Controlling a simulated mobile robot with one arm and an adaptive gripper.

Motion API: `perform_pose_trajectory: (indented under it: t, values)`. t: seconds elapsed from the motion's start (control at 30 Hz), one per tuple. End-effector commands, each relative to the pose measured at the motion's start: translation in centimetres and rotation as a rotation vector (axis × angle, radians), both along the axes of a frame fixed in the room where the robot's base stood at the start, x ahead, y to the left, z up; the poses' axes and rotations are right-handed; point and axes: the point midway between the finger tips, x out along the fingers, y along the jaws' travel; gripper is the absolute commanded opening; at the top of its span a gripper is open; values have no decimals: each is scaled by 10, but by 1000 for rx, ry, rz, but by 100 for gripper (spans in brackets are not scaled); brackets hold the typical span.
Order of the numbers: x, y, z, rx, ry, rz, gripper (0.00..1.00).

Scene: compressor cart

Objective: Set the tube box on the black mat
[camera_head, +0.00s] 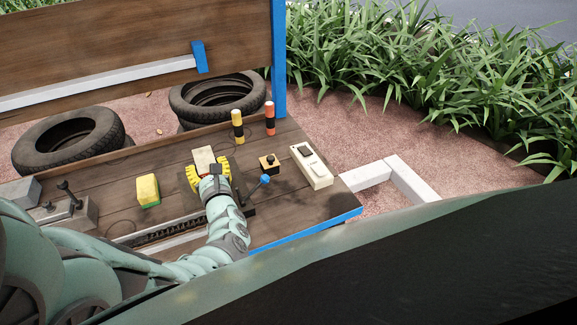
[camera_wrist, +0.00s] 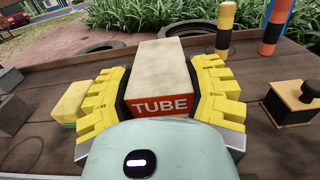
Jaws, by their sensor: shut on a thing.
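The tube box (camera_head: 203,157) is a pale tan block with a red face lettered TUBE, which shows in the wrist view (camera_wrist: 162,104). My gripper (camera_head: 207,170) has its yellow ridged fingers shut on the box's two sides; they also show in the wrist view (camera_wrist: 162,78). The box sits upright between the fingers. A dark patch that looks like the black mat (camera_head: 186,184) shows on the wooden deck beside and below my gripper, partly hidden by it. I cannot tell whether the box touches the mat.
A yellow-and-green block (camera_head: 148,190) stands left of my gripper. Right are a black-knobbed wooden block (camera_head: 269,163) and a cream case (camera_head: 311,166). A yellow-black post (camera_head: 237,126) and an orange-black post (camera_head: 270,118) stand behind. The deck's blue edge (camera_head: 320,230) is at front right.

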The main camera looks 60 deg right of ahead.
Motion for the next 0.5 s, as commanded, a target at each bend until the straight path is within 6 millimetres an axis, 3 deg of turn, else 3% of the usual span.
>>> perform_pose_trajectory:
  t: [0.4, 0.43, 0.5]
  values:
    - [-1, -2, -3, -4, -5, -5, 10]
    - [-1, -2, -2, -4, -3, -4, 59]
    - [-1, -2, -1, -4, -2, -4, 66]
